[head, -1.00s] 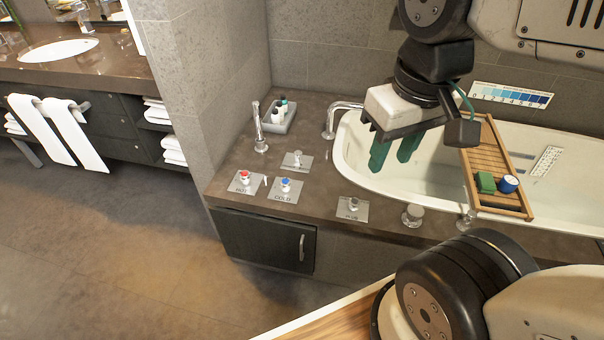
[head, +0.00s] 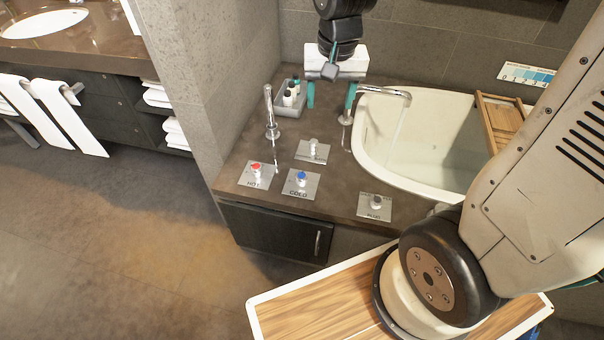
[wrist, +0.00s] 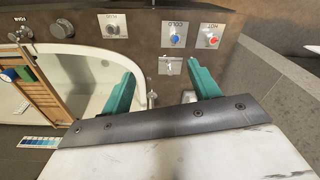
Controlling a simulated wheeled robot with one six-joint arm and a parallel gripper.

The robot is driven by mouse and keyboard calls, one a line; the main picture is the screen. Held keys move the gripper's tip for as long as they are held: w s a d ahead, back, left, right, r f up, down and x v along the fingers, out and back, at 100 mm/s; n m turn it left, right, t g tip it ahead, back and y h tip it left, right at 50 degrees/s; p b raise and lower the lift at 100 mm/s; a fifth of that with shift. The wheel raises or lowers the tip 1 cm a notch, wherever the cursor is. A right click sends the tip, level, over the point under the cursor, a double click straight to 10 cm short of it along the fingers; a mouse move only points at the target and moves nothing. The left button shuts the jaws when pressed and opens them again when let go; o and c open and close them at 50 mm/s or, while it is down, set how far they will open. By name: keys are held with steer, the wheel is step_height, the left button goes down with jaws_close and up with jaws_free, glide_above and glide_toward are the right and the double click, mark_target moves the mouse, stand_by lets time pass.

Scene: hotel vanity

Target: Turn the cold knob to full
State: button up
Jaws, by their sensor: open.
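The cold knob (head: 301,179) has a blue top and stands on a square plate marked COLD on the stone tub deck. In the wrist view the blue cold knob (wrist: 175,40) shows upside down, beyond my fingertips. The hot knob (head: 257,171) with a red top is just left of it; it also shows in the wrist view (wrist: 212,40). My gripper (head: 330,98) is open and empty, with its green fingers apart. It hangs above the back of the deck, behind the knobs and clear of them. In the wrist view the gripper (wrist: 165,85) has nothing between its fingers.
A small plate with a lever (head: 313,150) lies behind the cold knob. A tall spout (head: 271,112) and a tray of bottles (head: 291,98) stand left of my gripper. The bathtub (head: 440,140), its faucet (head: 385,92) and another knob plate (head: 375,204) are to the right.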

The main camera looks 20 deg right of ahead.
steer(key=w+f+m, duration=0.1)
steer(key=w+f, duration=0.4)
steer(key=f, duration=0.2)
steer(key=m, duration=0.2)
glide_toward(302, 175)
steer(key=f, duration=0.3)
steer(key=f+m, duration=0.1)
steer(key=f, duration=0.2)
steer(key=f+m, duration=0.1)
steer(key=f, duration=0.2)
steer(key=shift+w+f+g, duration=0.35)
steer(key=shift+f+g, duration=0.05)
steer(key=c, duration=1)
